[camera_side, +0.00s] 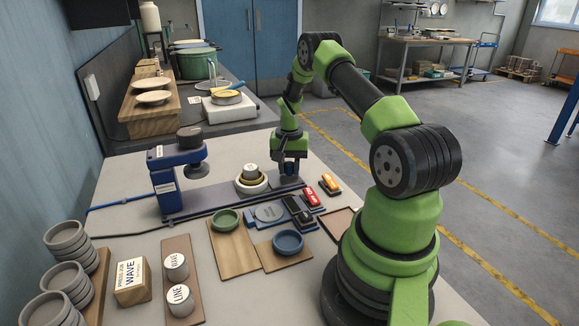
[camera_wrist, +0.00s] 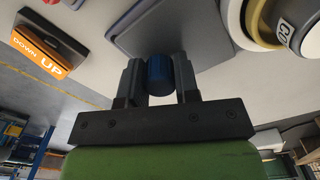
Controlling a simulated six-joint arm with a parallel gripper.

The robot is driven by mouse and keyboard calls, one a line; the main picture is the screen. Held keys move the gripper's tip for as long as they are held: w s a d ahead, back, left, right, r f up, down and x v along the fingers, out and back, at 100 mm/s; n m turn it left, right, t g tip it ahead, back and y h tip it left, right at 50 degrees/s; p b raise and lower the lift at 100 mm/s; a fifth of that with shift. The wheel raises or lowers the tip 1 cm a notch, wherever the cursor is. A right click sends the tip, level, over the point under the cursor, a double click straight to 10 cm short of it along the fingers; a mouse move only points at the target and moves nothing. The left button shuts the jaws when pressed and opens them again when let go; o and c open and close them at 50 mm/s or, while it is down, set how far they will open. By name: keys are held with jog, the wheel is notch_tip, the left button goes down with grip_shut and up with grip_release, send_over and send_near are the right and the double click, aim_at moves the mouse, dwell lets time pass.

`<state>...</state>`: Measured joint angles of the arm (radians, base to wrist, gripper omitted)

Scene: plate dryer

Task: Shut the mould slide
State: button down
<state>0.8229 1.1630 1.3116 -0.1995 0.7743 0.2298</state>
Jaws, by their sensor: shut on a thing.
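The mould slide is a flat grey-purple plate (camera_side: 215,198) running from the blue press (camera_side: 170,180) to the right; its right end also shows in the wrist view (camera_wrist: 195,28). A round white mould (camera_side: 251,188) with a yellowish ring and a labelled cylinder stands on it, to the right of the press head, and shows at upper right in the wrist view (camera_wrist: 238,22). My gripper (camera_side: 289,170) points down at the slide's right end. In the wrist view my gripper (camera_wrist: 159,78) is shut on a blue upright knob (camera_wrist: 158,68). The knob's base is hidden.
A red switch (camera_side: 313,196) and an orange up/down switch (camera_side: 330,184) stand just right of the slide; the orange one shows in the wrist view (camera_wrist: 42,48). A green bowl (camera_side: 226,220) and a blue bowl (camera_side: 288,242) lie on boards in front. A dark cable crosses the table's left side.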

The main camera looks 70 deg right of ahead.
aim_at(240, 177)
jog(key=w+a, duration=0.9)
jog(key=shift+w+a, duration=0.25)
jog(key=shift+w, duration=0.05)
jog(key=c, duration=0.8)
grip_release()
jog(key=shift+c, duration=0.2)
notch_tip(240, 177, up, 10)
